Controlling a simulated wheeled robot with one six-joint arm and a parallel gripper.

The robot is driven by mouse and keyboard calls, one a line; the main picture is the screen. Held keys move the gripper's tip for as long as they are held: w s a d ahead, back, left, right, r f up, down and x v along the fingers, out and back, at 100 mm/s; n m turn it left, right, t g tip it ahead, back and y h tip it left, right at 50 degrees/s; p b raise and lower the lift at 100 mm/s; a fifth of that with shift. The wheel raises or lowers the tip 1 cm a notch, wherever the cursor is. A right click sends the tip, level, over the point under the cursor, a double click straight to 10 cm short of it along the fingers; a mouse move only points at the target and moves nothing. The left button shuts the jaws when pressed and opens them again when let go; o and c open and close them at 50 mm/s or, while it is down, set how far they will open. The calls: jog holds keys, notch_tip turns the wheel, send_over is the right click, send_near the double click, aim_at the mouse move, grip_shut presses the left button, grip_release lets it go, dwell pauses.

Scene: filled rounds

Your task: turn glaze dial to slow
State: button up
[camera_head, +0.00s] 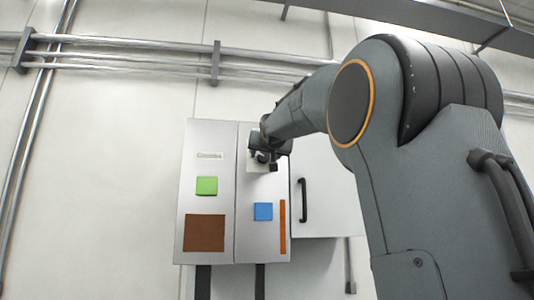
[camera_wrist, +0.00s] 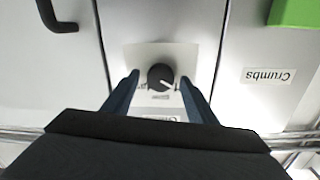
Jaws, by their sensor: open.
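A round black dial (camera_wrist: 159,75) with a white pointer mark sits on a pale plate (camera_wrist: 145,51) on the wall cabinet. In the wrist view its pointer aims to the right and slightly down. Small print beside the dial is too blurred to read, and a label by the plate is partly hidden by my gripper. My gripper (camera_wrist: 159,79) is open, with one finger on each side of the dial and visible gaps between. In the head view my gripper (camera_head: 268,158) is at the cabinet's upper middle and hides the dial.
The cabinet (camera_head: 210,140) carries a Crumbs label (camera_head: 210,155), a green square (camera_head: 206,185), a brown panel (camera_head: 204,232), a blue square (camera_head: 263,211) and an orange strip (camera_head: 282,226). A black door handle (camera_head: 303,200) juts out at right. Pipes (camera_head: 130,58) cross the wall above.

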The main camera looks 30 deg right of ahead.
jog(key=c, duration=1)
jog(key=shift+d, duration=0.2)
jog(key=shift+c, duration=0.3)
jog(key=shift+a, duration=0.2)
jog(key=shift+f+m+b, duration=0.1)
jog(key=shift+m+b, duration=0.2)
jog(key=shift+b, duration=0.05)
